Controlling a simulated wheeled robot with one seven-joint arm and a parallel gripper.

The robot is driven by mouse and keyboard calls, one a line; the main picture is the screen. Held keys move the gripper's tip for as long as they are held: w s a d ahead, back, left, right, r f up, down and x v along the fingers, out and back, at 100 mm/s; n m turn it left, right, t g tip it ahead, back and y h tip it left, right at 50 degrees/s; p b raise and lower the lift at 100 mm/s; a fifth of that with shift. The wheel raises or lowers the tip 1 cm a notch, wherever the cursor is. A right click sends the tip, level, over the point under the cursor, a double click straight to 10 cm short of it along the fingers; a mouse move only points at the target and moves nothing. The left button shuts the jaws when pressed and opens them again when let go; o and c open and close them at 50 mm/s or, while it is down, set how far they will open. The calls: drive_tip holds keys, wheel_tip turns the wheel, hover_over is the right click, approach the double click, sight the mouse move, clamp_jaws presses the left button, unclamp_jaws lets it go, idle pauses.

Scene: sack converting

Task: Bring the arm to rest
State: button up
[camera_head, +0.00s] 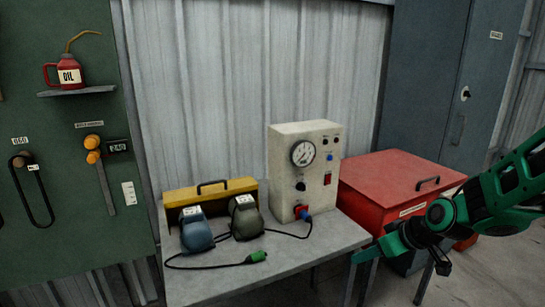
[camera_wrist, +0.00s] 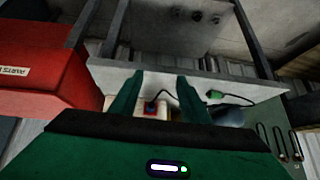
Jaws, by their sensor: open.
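My green arm reaches in from the right in the head view, in front of the red chest. My gripper (camera_wrist: 158,88) shows in the wrist view with its two green fingers apart and nothing between them. Beyond the fingers lies the grey table (camera_wrist: 245,88). In the head view the fingers hang by the table's right edge, and their tips are hard to make out.
The grey table (camera_head: 300,262) bears a cream gauge box (camera_head: 312,185), a yellow case (camera_head: 180,192), a blue device (camera_head: 196,234), a dark green device (camera_head: 246,221) and a cable with a green plug (camera_head: 257,256). A red chest (camera_head: 390,182) stands to its right.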

drive_tip(key=s+d+r+m+g+h, duration=0.1)
drive_tip(key=s+d+m, duration=0.3)
drive_tip(key=s, duration=0.5)
drive_tip(key=s+d+r+m+g+h, duration=0.1)
drive_tip(key=s+d+r+m+g, duration=0.2)
drive_tip(key=s+d, duration=0.3)
drive_tip(key=s+d+r+m+g+h, duration=0.1)
drive_tip(key=s+d+m, duration=0.3)
drive_tip(key=s, duration=0.9)
drive_tip(key=shift+s+d+r+m+g+h, duration=0.4)
drive_tip(key=shift+d+g, duration=0.2)
drive_tip(key=shift+g, duration=0.2)
drive_tip(key=shift+w+f, duration=0.25)
drive_tip(key=shift+w, duration=0.4)
